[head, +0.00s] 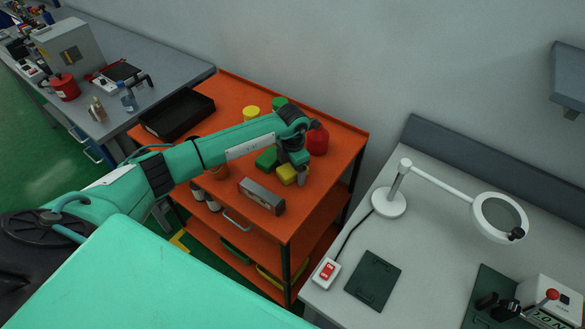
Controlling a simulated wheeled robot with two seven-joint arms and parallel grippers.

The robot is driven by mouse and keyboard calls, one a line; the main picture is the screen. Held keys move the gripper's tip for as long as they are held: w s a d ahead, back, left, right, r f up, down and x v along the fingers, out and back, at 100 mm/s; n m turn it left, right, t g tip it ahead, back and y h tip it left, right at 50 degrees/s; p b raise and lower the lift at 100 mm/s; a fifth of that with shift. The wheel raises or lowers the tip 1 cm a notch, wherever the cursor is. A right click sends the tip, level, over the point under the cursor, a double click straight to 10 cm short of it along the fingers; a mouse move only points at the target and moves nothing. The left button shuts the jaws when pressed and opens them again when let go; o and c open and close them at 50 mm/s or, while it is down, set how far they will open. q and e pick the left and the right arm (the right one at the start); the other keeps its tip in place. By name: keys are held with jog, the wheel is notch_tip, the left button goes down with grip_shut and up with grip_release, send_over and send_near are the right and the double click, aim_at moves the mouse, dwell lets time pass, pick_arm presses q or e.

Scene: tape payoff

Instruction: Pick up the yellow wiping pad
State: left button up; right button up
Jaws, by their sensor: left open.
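The yellow wiping pad (286,175) lies on the orange top of the cart (275,222), beside a green pad-like block (267,158). My left arm reaches in from the left over the cart. Its gripper (302,174) points down at the right end of the yellow pad and partly covers it. The left gripper is open. Whether its fingers straddle the pad or touch it, I cannot tell. My right gripper does not show.
A grey box (262,196) stands in front of the pad, and a red round container (317,139) behind it. A yellow-topped item (251,112) and a black tray (178,115) are further left. A bench with a magnifier lamp (500,217) stands at the right.

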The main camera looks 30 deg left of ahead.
pick_arm(q)
jog(key=c, duration=1.1)
jog(key=shift+r+b, duration=2.85)
jog(key=shift+r, duration=7.2)
jog(key=o, duration=0.3)
jog(key=shift+c, duration=0.9)
jog(key=shift+f, duration=0.1)
